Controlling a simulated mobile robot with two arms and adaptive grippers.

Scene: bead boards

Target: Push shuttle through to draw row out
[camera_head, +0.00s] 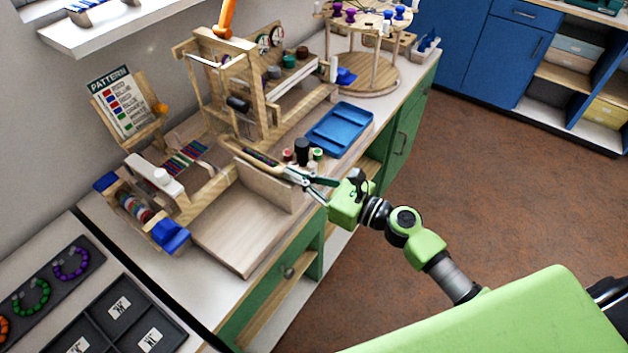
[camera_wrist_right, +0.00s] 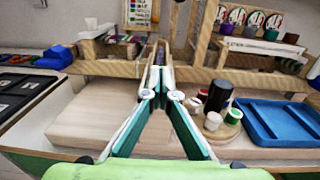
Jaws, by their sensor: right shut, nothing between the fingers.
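The wooden loom (camera_head: 246,118) stands on the counter, with a striped woven band (camera_head: 186,157) at its front part. A slim shuttle (camera_head: 262,158) with dark winding lies at the loom's near side, above a pale upright board. My right gripper (camera_head: 290,172) is shut and empty, with its fingertips close to the shuttle's near end. In the wrist view, the right fingertips (camera_wrist_right: 157,72) meet in line with the shuttle. They hide part of it, so I cannot tell whether they touch. The pattern card (camera_head: 124,104) leans behind the loom. My left gripper is not in view.
Small jars (camera_head: 302,150) stand just right of my gripper, with a blue tray (camera_head: 338,129) beyond them. A bare wooden board (camera_head: 240,225) lies in front of the loom. A round peg stand (camera_head: 362,70) is at the back right.

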